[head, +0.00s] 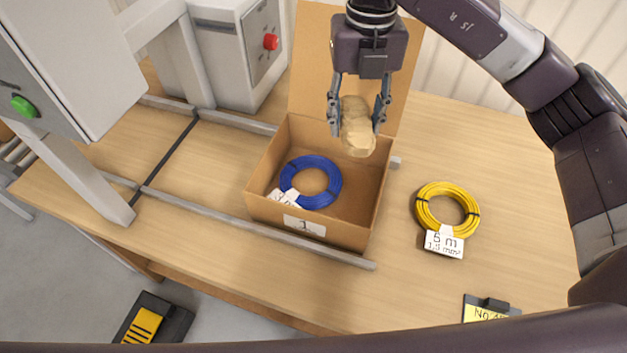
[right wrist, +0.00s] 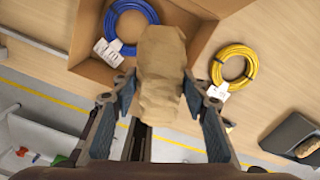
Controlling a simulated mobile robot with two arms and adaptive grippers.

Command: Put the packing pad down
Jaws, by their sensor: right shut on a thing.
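The packing pad (head: 357,128) is a crumpled tan paper wad. My right gripper (head: 358,112) is shut on it and holds it above the right part of an open cardboard box (head: 262,172). In the right wrist view the pad (right wrist: 161,75) sits between the two fingers (right wrist: 160,95) and hides part of the box (right wrist: 92,35). The box is labelled 1, and its back flap stands up. A blue cable reel (head: 332,183) with a white tag lies in its left part; the right part of the floor looks bare. My left gripper is not in view.
A yellow cable reel (head: 468,212) with a tag lies on the table (head: 500,140) right of the box. A clipboard (head: 490,309) lies near the front edge. Grey rails (head: 250,228) run before and behind the box. A machine with a red button (head: 271,41) stands back left.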

